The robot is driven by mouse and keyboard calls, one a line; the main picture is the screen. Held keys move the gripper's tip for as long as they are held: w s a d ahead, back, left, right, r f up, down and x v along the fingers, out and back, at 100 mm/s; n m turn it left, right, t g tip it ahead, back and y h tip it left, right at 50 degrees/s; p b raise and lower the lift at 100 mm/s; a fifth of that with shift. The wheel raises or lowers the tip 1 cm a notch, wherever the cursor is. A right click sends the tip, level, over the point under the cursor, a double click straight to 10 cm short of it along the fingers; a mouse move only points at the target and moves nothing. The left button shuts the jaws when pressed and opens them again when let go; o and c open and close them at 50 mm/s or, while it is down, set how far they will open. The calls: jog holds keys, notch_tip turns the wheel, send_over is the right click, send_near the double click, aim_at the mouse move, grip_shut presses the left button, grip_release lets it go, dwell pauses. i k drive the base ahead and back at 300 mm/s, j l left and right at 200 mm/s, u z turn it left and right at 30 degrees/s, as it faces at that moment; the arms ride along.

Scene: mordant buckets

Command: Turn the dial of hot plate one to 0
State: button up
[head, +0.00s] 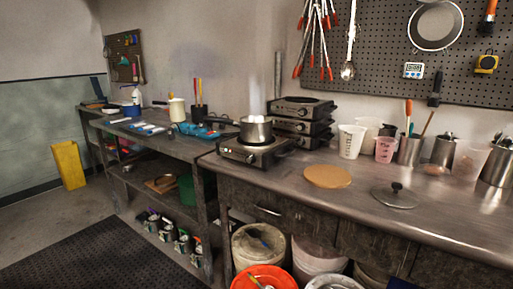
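A dark hot plate (228,151) stands near the front edge of the counter, in the middle of the head view. A steel saucepan (256,131) sits on it, its handle pointing left. The hot plate's front face has a small dial (251,158), too small for me to read its setting. More hot plates (300,127) are stacked behind it to the right, with knobs on their fronts. I cannot tell by any label which one is hot plate one. My gripper is not in view.
A round wooden board (327,176) and a glass lid (394,196) lie on the counter (365,177) to the right. Cups and steel containers line the back. An orange bucket (264,279) and other buckets stand below the counter. The dark floor mat (105,255) is clear.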

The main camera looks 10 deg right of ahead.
aim_at(250, 159)
jog(key=i+j, duration=0.3)
jog(key=i+j+z, duration=0.1)
jog(key=i+j, duration=0.15)
jog(key=j, duration=0.15)
jog(key=i+j, duration=0.3)
jog(key=i+j+z, duration=0.15)
jog(key=j, duration=0.25)
jog(key=i+j, duration=0.35)
jog(key=i+j+z, duration=0.1)
jog(key=i+j, duration=0.15)
jog(key=j, duration=0.2)
jog(key=i+j, duration=0.25)
jog(key=j, duration=0.15)
